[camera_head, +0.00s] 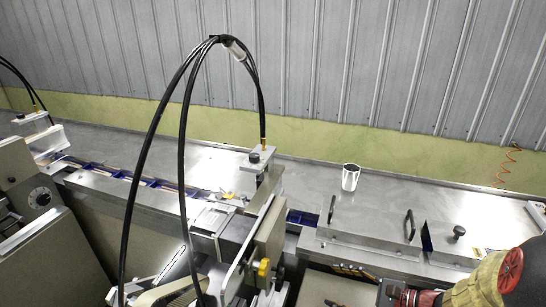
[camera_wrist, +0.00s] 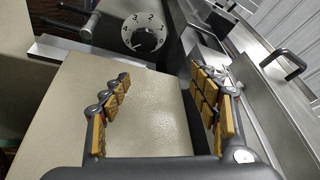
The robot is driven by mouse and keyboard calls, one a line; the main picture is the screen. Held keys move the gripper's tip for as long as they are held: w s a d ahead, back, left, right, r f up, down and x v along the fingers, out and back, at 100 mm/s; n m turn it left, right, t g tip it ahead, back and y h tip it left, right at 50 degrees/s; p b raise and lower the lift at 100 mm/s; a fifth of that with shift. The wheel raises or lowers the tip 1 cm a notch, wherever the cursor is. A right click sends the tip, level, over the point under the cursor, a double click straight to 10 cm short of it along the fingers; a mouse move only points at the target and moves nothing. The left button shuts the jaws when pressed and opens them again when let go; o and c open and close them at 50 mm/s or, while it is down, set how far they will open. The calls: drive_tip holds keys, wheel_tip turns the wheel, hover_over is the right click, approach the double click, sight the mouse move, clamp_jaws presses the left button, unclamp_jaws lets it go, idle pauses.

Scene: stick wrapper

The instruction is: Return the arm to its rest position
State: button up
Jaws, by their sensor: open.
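In the wrist view my gripper (camera_wrist: 160,100) is open and empty. Its two fingers with tan pads stand well apart over a beige machine panel (camera_wrist: 145,115). Nothing is between the fingers. In the head view part of my arm (camera_head: 500,280), with a red round joint cap, shows at the lower right corner. The gripper's fingers are not clearly visible in that view.
A numbered dial (camera_wrist: 144,36) lies beyond the fingertips, beside a metal lever (camera_wrist: 88,26). A black handle (camera_wrist: 282,62) is to the right. Black cables (camera_head: 182,130) arch over the machine.

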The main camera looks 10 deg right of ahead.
drive_tip(key=s+a+r+n+g+h, duration=0.4)
drive_tip(key=s+a+r+n+g, duration=0.25)
drive_tip(key=s+a+n, duration=0.45)
drive_tip(key=s+d+r+n+t+h, duration=0.2)
drive_tip(key=s+d+r+n+h, duration=0.2)
drive_tip(key=d+r+n+h, duration=0.1)
wheel_tip(320, 180, up, 2)
drive_tip(key=n+h, duration=0.1)
drive_tip(key=n, duration=0.2)
drive_tip(key=shift+d+n+t, duration=0.15)
drive_tip(key=shift+n+t, duration=0.2)
drive_tip(key=shift+n, duration=0.05)
drive_tip(key=shift+d+r+n+h, duration=0.2)
drive_tip(key=shift+r+n+h, duration=0.15)
drive_tip(key=shift+r, duration=0.2)
drive_tip(key=shift+c, duration=0.2)
